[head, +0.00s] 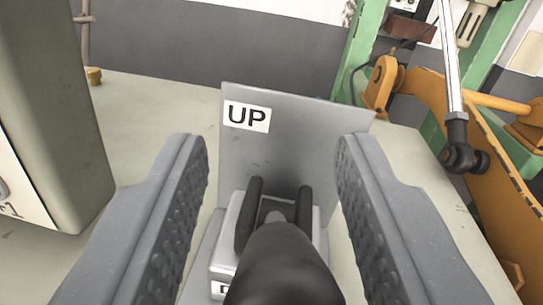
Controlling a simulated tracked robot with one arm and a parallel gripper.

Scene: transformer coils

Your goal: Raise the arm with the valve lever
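The valve lever (283,268) has a thick dark grip and rises toward the camera at the bottom centre. Behind it is its grey valve block (226,243) with two dark upright prongs. A grey plate with a white "UP" label (246,116) stands behind the block. A second label at the block's lower edge is mostly hidden by the lever; only its first letter shows. My gripper (272,160) is open, with one ridged finger left and one right of the lever. Gaps show on both sides, and neither finger visibly touches it. The arm to be raised cannot be identified with certainty.
A large grey-green cabinet (55,110) stands close at the left. An orange steel frame (475,150) with a silver rod (450,60) and black joint is at the right. A green post (362,45) stands behind. Pale flat surface surrounds the block.

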